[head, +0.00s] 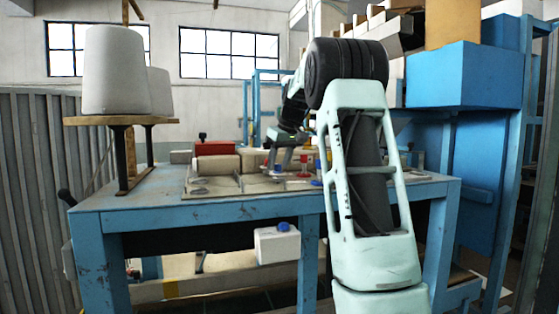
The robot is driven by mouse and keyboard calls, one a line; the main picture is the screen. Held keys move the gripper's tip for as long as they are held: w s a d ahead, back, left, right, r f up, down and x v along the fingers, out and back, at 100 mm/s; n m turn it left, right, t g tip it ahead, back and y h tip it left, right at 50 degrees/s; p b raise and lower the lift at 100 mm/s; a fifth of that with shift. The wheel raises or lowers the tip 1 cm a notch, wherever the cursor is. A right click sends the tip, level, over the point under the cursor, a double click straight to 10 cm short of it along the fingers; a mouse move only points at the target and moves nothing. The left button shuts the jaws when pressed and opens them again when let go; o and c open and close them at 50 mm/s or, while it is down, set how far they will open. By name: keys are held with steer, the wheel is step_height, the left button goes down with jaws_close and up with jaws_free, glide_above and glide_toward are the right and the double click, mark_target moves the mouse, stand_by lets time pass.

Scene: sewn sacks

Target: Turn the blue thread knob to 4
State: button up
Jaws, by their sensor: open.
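My gripper (278,163) is open and points down over the sewing plate at the back middle of the blue table. A small blue knob-like piece (278,168) shows right by its fingertips; I cannot tell whether they touch it. Another blue piece (318,164) stands to the right, beside a red one (303,166), partly close to my arm. A blue round knob (283,227) sits on a white box at the table's front edge. No numbers are readable on any of them, so I cannot tell which blue piece is the thread knob or its setting.
The blue table (240,211) carries a metal plate (212,186) and a red block (217,148). White thread cones (113,70) stand on a raised wooden shelf at left. A blue cabinet (465,75) is at right. My arm hides the table's right middle.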

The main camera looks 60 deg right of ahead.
jaws_close()
steer(key=shift+n, duration=0.3)
